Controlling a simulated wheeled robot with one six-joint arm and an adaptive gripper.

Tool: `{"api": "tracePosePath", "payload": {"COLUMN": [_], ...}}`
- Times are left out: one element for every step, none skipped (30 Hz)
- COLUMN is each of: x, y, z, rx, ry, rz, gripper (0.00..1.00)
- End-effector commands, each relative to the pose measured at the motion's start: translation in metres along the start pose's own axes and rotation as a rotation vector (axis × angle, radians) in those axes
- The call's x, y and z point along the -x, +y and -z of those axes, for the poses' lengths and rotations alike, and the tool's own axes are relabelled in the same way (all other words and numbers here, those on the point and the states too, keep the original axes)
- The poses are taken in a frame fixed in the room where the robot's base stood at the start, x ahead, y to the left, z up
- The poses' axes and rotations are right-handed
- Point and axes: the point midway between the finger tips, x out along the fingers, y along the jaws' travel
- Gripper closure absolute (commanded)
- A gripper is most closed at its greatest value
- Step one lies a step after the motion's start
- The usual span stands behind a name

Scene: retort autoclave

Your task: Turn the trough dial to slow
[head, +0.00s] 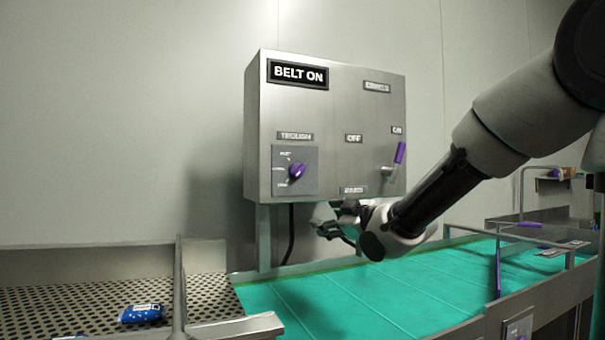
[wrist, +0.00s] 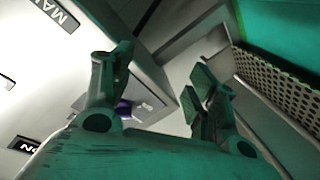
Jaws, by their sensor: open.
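The trough dial (head: 297,171) is a purple knob on a small square plate under the TROUGH label, at the lower left of the steel control box. Small position marks run down the plate's left side; I cannot surely tell which one the knob points to. My gripper (head: 335,222) is below the box's lower edge, down and right of the dial and apart from it. In the wrist view its two fingers (wrist: 160,82) are spread with nothing between them. A purple part (wrist: 123,108), probably the dial, shows there, partly hidden behind the left finger.
The control box (head: 340,110) carries a BELT ON sign (head: 298,74) and a lever with a purple handle (head: 400,153) on the right. A green belt (head: 350,295) runs below. A blue packet (head: 141,313) lies on the perforated tray (head: 60,300) at left.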

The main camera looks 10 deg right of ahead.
Motion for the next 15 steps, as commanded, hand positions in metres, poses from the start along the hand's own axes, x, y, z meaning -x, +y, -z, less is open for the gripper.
{"api": "tracePosePath", "payload": {"x": [0.0,0.002,0.005,0.007,0.009,0.012,0.014,0.015,0.014,0.013,0.01,0.005,0.001,-0.004,-0.01], "y": [0.009,0.014,0.019,0.022,0.024,0.027,0.028,0.029,0.031,0.031,0.032,0.032,0.033,0.033,0.033], "z": [0.026,0.041,0.057,0.067,0.075,0.083,0.088,0.091,0.095,0.097,0.098,0.099,0.101,0.102,0.105], "rx": [0.043,0.069,0.097,0.115,0.13,0.146,0.155,0.164,0.173,0.178,0.182,0.184,0.184,0.184,0.183], "ry": [0.102,0.159,0.222,0.262,0.296,0.33,0.349,0.363,0.375,0.378,0.377,0.376,0.376,0.375,0.375], "rz": [-0.035,-0.055,-0.079,-0.095,-0.109,-0.124,-0.134,-0.142,-0.15,-0.152,-0.153,-0.153,-0.153,-0.152,-0.151], "gripper": [0.41,0.41,0.41,0.41,0.41,0.41,0.41,0.41,0.41,0.41,0.41,0.41,0.41,0.41,0.41]}}
